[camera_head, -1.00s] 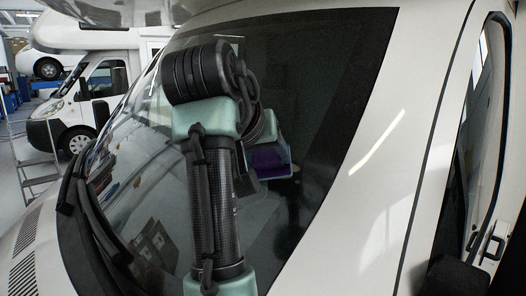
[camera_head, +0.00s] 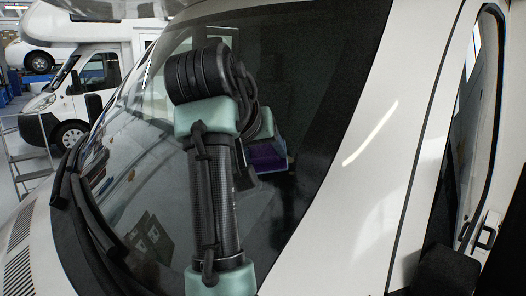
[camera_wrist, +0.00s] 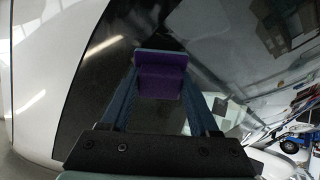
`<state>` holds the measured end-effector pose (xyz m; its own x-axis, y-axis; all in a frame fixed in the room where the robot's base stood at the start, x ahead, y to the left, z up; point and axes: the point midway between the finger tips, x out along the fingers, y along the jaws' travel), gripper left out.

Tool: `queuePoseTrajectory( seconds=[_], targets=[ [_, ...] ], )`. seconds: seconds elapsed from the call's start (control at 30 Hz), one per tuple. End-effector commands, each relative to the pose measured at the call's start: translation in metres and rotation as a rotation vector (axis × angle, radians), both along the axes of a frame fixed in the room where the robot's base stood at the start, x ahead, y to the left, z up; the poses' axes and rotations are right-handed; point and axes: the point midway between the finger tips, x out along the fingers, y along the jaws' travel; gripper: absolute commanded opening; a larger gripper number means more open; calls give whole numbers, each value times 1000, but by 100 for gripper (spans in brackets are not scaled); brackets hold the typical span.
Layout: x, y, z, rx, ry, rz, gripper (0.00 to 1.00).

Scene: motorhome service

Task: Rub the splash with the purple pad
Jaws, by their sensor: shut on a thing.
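The purple pad (camera_head: 264,157) is in my gripper, just right of my arm in the head view, in front of the dark windscreen (camera_head: 325,75). In the wrist view the purple pad (camera_wrist: 159,82) sits between the far ends of the two long fingers of my gripper (camera_wrist: 161,92), which is shut on it. The pad is close to the glass, but I cannot tell whether it touches. I cannot make out the splash in either view. My arm hides part of the glass and most of the gripper in the head view.
Black wipers (camera_head: 85,225) lie along the lower left edge of the windscreen. The white body pillar (camera_head: 395,150) and a side mirror (camera_head: 440,272) are at the right. A stepladder (camera_head: 28,165) and another motorhome (camera_head: 95,70) stand at the far left.

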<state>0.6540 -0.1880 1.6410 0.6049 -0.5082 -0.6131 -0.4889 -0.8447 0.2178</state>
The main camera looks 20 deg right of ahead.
Motion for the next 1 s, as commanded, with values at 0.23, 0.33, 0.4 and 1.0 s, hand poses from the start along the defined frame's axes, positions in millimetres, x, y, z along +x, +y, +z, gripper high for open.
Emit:
queuePoseTrajectory(
  seconds=[0.23, 0.33, 0.4, 1.0],
  targets=[
    [3, -3, -4, 1, 2, 0, 17],
    [4, -4, -5, 0, 1, 0, 17],
    [5, -5, -6, 0, 1, 0, 17],
    [12, -11, -13, 1, 0, -1, 17]
  ],
)
